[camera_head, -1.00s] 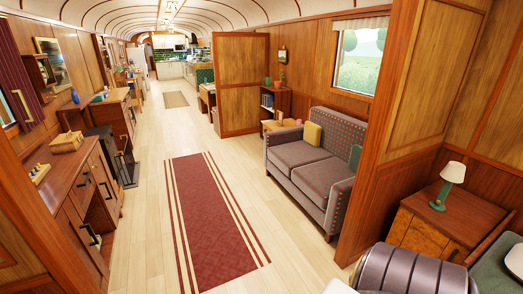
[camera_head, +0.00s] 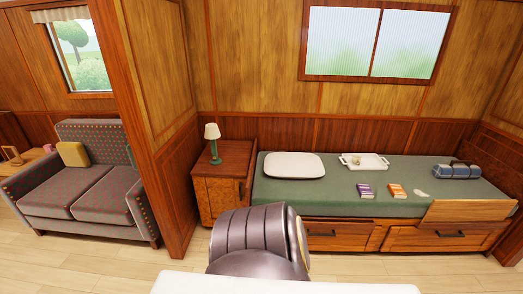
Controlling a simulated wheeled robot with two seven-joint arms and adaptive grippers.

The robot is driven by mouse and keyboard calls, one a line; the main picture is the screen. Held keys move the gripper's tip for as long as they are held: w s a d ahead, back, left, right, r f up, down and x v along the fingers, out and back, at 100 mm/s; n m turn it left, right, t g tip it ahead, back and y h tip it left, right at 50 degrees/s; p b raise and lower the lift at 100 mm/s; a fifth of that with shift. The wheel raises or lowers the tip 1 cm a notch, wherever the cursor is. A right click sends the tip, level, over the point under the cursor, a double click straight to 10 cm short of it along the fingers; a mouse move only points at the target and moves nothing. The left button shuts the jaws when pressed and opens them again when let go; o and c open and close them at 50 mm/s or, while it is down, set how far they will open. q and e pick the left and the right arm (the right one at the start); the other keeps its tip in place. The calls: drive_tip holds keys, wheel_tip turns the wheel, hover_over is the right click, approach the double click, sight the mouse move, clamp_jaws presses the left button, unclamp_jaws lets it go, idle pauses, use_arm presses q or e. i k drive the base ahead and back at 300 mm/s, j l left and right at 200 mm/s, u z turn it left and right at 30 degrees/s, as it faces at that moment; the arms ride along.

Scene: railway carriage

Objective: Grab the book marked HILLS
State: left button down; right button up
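Two small books lie flat on the green bed (camera_head: 310,198). One is a purple book (camera_head: 366,191). The other is an orange book (camera_head: 397,191), just to its right and apart from it. Both have light marks on their covers, too small to read, so I cannot tell which is marked HILLS. Neither of my grippers shows in the head view. A dark rounded part of my own body fills the bottom middle, in front of the bed.
On the bed are a white pillow (camera_head: 294,165), a white tray (camera_head: 376,165) with a cup, a small pale item (camera_head: 422,195) and a blue roll (camera_head: 457,171). A wooden board (camera_head: 470,210) edges the bed's front right. A nightstand (camera_head: 222,170) with a lamp (camera_head: 213,140) adjoins a partition. Floor at left is clear.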

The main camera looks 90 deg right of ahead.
sight(397, 191)
drive_tip(key=z, duration=4.15)
